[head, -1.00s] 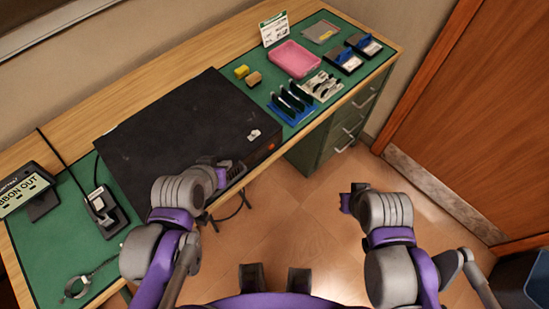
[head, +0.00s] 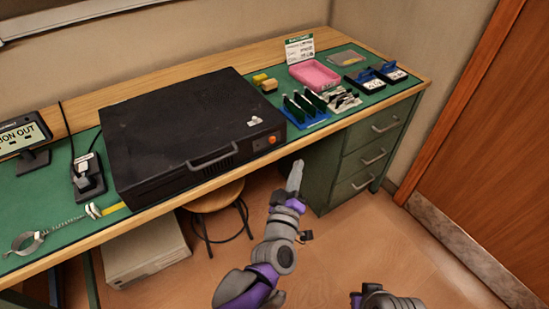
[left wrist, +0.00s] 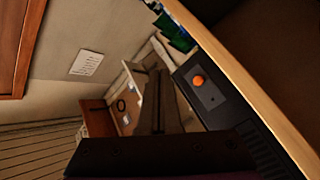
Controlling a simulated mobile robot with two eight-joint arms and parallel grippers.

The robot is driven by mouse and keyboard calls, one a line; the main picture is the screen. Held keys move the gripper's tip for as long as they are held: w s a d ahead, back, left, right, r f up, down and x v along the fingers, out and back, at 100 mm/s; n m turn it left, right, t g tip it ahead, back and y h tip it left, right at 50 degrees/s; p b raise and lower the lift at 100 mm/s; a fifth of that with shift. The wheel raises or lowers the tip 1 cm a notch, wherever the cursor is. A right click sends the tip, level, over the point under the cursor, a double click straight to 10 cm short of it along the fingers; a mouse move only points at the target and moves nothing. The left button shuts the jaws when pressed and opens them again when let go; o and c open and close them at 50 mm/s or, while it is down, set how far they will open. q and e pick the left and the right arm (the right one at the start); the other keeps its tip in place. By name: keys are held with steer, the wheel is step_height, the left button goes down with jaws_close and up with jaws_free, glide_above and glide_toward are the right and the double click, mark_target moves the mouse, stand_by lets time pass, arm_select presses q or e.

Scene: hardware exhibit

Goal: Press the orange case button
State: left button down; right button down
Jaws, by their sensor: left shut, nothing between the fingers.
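The orange button (head: 272,140) is a small round knob at the right end of the front face of the black case (head: 170,115), which lies flat on the bench.
The green mat (head: 60,185) holds a blue card rack (head: 303,112), pink tray (head: 314,74), black device (head: 88,176) and wrist strap (head: 30,240). Under the bench are a stool (head: 213,197) and beige box (head: 147,250); green drawers (head: 365,150) stand right.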

mark_target(272, 140)
arm_select(q)
steer(key=shift+s+d+f+n+y, duration=0.1)
steer(key=shift+f+n+y, duration=0.2)
steer(key=shift+f+n, duration=0.15)
steer(key=shift+w+a+b, duration=0.35)
steer(key=shift+w+a, duration=0.55)
steer(key=shift+w, duration=0.3)
steer(key=shift+w+a+b, duration=0.35)
steer(key=shift+w+a, duration=0.5)
steer(key=shift+w, duration=0.35)
steer(key=shift+w+a+b, duration=0.35)
steer(key=shift+w+a, duration=0.55)
steer(key=shift+w, duration=0.3)
steer(key=shift+w+a, duration=0.1)
steer(key=shift+w+a, duration=0.15)
steer(key=shift+w, duration=0.1)
